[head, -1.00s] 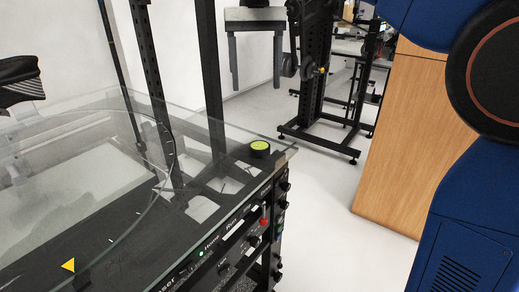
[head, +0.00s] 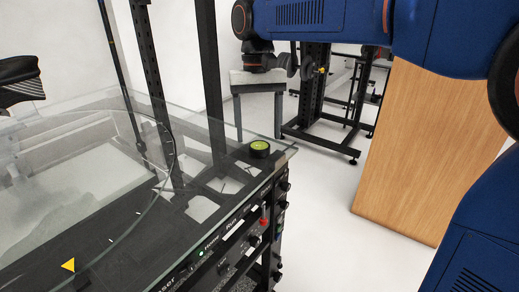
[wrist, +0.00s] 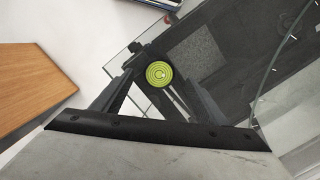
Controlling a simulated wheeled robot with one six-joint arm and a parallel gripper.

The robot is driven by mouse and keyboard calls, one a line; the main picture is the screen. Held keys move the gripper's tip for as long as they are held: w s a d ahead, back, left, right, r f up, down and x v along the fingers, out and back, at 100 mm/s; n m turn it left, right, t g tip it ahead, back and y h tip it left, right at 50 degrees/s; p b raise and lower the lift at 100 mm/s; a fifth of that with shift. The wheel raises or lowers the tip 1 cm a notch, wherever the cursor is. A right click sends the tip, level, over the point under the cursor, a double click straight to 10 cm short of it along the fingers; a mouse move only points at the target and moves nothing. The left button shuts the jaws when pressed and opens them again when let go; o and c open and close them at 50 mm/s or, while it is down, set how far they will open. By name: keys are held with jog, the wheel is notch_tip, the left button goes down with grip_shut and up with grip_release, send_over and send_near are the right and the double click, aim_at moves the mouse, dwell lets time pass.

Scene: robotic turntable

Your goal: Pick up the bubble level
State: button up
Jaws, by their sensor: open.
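The bubble level (head: 260,149) is a small round black puck with a yellow-green top. It lies flat on the glass top near its right corner. In the wrist view its green face with concentric rings (wrist: 159,74) shows between my two dark fingers. My gripper (head: 258,138) points down, open and empty, with its grey fingertips just above the level in the head view and one finger to each side. I cannot tell the exact height gap. Nothing hides the level's top.
The glass top (head: 95,115) covers a dark rack with knobs and a red switch (head: 264,221) along its front edge. Dark posts (head: 209,70) rise behind the level. A wooden panel (head: 430,150) stands at the right, with free floor between it and the rack.

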aim_at(259, 145)
jog(key=shift+s+d+f, duration=0.1)
jog(key=shift+s+f, duration=0.1)
jog(key=shift+f, duration=1.55)
jog(key=c, duration=1.2)
jog(key=shift+r, duration=0.1)
